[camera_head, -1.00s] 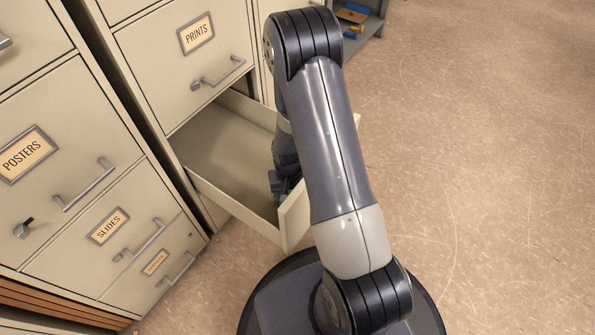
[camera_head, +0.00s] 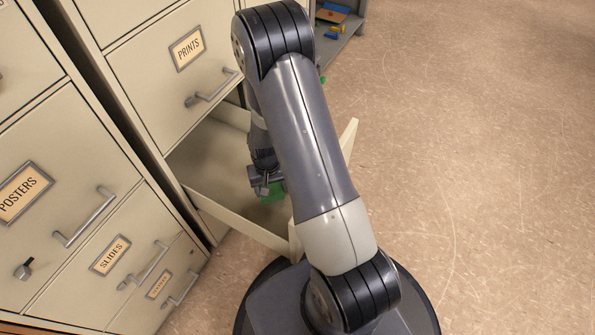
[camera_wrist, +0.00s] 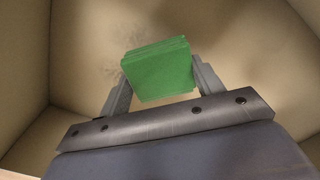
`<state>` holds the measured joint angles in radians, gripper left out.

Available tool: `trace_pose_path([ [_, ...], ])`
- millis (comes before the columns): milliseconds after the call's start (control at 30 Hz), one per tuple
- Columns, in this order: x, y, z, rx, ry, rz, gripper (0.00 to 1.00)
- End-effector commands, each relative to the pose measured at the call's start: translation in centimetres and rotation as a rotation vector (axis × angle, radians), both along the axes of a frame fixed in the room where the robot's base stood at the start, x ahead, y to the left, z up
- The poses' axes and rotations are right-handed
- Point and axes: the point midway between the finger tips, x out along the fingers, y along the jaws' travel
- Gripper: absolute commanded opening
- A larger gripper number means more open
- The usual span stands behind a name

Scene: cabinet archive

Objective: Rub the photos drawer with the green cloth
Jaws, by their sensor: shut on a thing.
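An open drawer (camera_head: 213,160) stands pulled out below the PRINTS drawer. Its label does not show, so I cannot read whether it says photos. My gripper (camera_head: 267,186) is inside the open drawer, low over its floor. It is shut on the green cloth (camera_wrist: 158,70), a folded square pad between the two fingers in the wrist view. Part of the green cloth (camera_head: 274,193) also shows beside the fingers in the head view. I cannot tell whether the cloth touches the floor.
The closed PRINTS drawer (camera_head: 165,75) is just above the open one. A cabinet with POSTERS (camera_head: 55,185) and SLIDES (camera_head: 95,262) drawers stands at left, its handles sticking out. A low shelf (camera_head: 340,35) with small coloured items is at the back. The floor at right is clear.

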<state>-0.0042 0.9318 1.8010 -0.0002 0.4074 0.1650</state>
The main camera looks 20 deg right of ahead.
Motion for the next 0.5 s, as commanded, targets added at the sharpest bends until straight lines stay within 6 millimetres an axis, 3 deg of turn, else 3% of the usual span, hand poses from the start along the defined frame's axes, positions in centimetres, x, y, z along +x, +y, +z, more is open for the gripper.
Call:
trace_pose_path([
  [500,0.3,-0.2,5.0,0.000,0.000,0.001,0.41],
])
